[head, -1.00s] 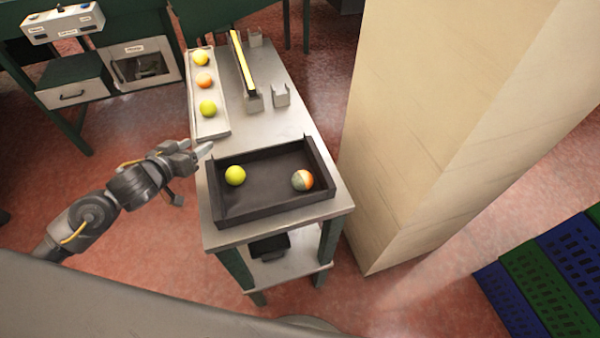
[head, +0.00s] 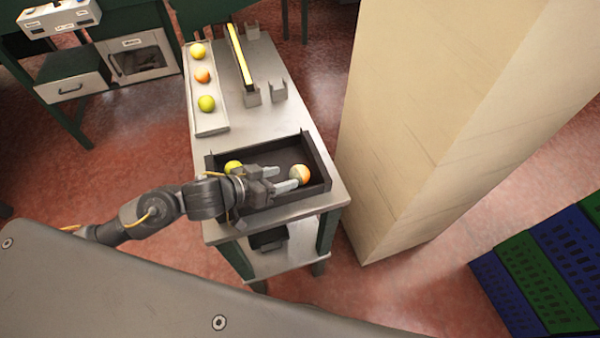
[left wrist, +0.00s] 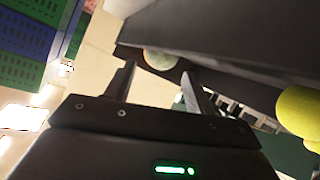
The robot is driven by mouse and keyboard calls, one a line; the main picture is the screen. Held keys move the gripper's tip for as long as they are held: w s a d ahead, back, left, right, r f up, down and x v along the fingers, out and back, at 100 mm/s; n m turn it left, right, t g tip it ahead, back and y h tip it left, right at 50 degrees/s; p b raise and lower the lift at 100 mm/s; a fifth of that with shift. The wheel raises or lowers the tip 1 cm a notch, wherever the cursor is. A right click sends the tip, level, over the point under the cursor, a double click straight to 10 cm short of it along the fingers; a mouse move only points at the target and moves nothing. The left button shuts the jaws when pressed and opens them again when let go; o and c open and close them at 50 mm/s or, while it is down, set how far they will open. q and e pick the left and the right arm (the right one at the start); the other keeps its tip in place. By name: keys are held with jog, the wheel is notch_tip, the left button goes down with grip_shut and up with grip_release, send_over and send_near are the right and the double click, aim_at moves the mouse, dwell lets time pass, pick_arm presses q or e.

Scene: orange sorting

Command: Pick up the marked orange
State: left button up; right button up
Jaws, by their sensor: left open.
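The marked orange (head: 300,173), orange with a pale greyish patch, lies in the right part of the dark tray (head: 319,160). It also shows in the left wrist view (left wrist: 160,60), beyond and between the fingertips, its upper part cut off by a dark edge. My left gripper (head: 284,179) is open over the tray, its fingers pointing right at the orange and close to it. I cannot tell whether they touch it. A yellow-green fruit (head: 233,167) lies at the tray's left, partly hidden by my gripper; it shows at the right of the wrist view (left wrist: 300,112). My right gripper is out of view.
The tray stands on the near end of a metal table (head: 275,115). A pale narrow tray (head: 212,124) farther back holds three fruits. A yellow-topped bar (head: 240,58) and small brackets stand beside it. A large beige pillar (head: 400,130) rises close to the table's right.

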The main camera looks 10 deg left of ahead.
aim_at(292, 175)
pick_arm(q)
jog(key=shift+p+x, duration=0.55)
jog(key=shift+x, duration=2.25)
jog(key=shift+a+f, duration=0.1)
jog(key=c, duration=0.7)
